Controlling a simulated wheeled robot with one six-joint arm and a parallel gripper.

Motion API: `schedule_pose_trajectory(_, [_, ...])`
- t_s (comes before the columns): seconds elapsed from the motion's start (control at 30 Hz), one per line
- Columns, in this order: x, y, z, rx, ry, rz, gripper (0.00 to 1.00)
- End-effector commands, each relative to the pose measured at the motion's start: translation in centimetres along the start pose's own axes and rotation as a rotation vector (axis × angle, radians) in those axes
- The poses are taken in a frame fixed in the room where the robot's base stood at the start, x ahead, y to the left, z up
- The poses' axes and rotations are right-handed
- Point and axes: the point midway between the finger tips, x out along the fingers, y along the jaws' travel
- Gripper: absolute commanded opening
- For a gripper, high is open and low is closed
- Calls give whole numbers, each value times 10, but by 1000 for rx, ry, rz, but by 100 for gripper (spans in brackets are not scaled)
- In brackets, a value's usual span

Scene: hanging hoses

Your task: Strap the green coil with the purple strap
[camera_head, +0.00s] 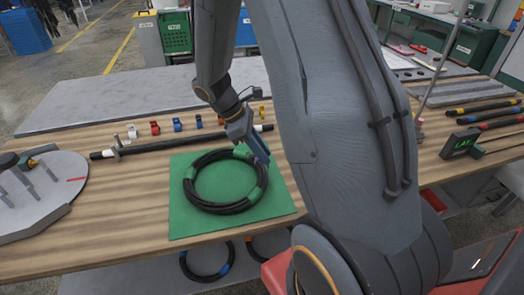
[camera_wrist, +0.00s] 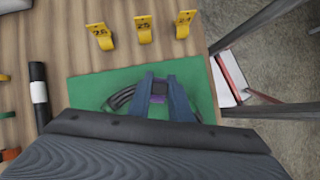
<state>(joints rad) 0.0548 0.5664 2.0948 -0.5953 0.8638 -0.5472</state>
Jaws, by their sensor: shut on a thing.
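The coil (camera_head: 187,190), a black hose loop with green bands, lies flat on a green mat (camera_head: 180,225) on the wooden table. In the wrist view, part of the coil (camera_wrist: 122,98) shows left of my fingers; the rest is hidden. My gripper (camera_head: 261,152) is low over the coil's upper right side. In the wrist view, my gripper (camera_wrist: 158,92) is shut on a small dark piece with a purple edge, the purple strap (camera_wrist: 158,99). I cannot tell whether the strap touches the coil.
A black rod (camera_head: 180,142) lies behind the mat, with a row of coloured clips (camera_head: 177,124) beyond it. Yellow numbered tags (camera_wrist: 144,29) stand beside the mat. A grey round plate (camera_head: 40,195) is at the left. More coils (camera_head: 207,265) hang below the table's front edge.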

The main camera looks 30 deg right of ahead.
Motion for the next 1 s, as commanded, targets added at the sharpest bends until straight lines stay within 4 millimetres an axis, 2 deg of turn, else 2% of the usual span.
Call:
schedule_pose_trajectory(0.7, [29,0,-17,-1,-1,0,0])
schedule_pose_trajectory(1.0, [34,0,-20,-1,0,2,0])
